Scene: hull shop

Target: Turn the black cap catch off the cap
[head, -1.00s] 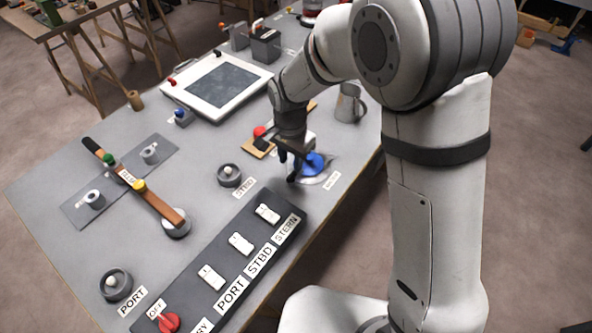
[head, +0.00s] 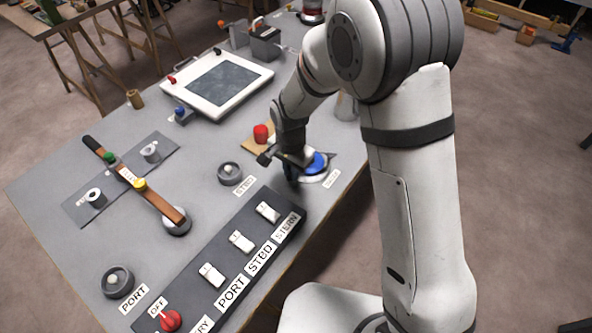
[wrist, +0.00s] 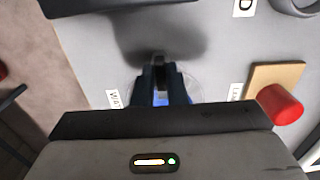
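A round blue cap (head: 318,163) sits on a pale disc near the table's right edge. My gripper (head: 292,174) points down at the cap's left side in the head view and hides part of it. In the wrist view my gripper's fingertips (wrist: 161,86) stand over the cap, with blue (wrist: 161,101) showing between and around them. A narrow grey piece shows between the fingers. A dark pointed bit shows at the cap's right side in the head view; I cannot tell whether it is the black cap catch. Whether the fingers grip anything is unclear.
A red knob (head: 261,133) on a wooden block stands behind the gripper. A round grey fitting (head: 230,173) lies to the left. A switch panel (head: 205,258) runs along the front. A grey mug (head: 346,106) is partly hidden by my arm. A white-framed screen (head: 217,84) lies behind.

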